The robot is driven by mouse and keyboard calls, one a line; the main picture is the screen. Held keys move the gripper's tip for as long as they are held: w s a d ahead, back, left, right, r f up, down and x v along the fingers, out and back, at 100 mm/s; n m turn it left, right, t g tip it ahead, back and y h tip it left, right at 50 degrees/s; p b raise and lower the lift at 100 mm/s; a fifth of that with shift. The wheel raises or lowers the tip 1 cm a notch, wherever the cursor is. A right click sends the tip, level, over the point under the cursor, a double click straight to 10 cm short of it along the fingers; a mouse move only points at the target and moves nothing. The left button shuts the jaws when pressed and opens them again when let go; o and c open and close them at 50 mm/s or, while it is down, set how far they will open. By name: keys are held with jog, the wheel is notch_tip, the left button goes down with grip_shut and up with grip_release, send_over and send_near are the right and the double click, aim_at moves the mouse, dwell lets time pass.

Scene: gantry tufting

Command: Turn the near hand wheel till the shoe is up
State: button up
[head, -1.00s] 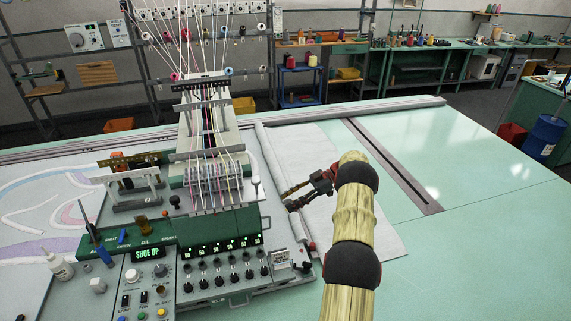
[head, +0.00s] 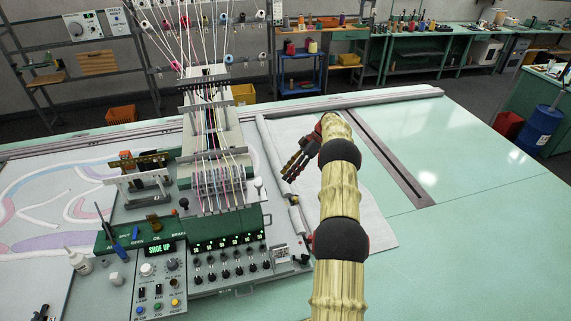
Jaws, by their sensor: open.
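The green display (head: 159,248) on the control panel reads "SHOE UP". The tufting head (head: 217,185), with threads running down into it, stands on the gantry behind the row of black knobs. The shoe itself is too small or hidden to tell.
A white-knobbed lever (head: 258,183) stands between the tufting head and my gripper. The green table (head: 460,230) is clear on the right. A slotted rail (head: 390,165) crosses it.

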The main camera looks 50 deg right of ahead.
jog(key=shift+w+a+r+p, duration=0.2)
jog(key=shift+a+r+p, duration=0.1)
jog(key=shift+r, duration=0.1)
jog(key=shift+w+a+r+p, duration=0.15)
jog(key=shift+r+p, duration=0.15)
jog(key=shift+r, duration=0.1)
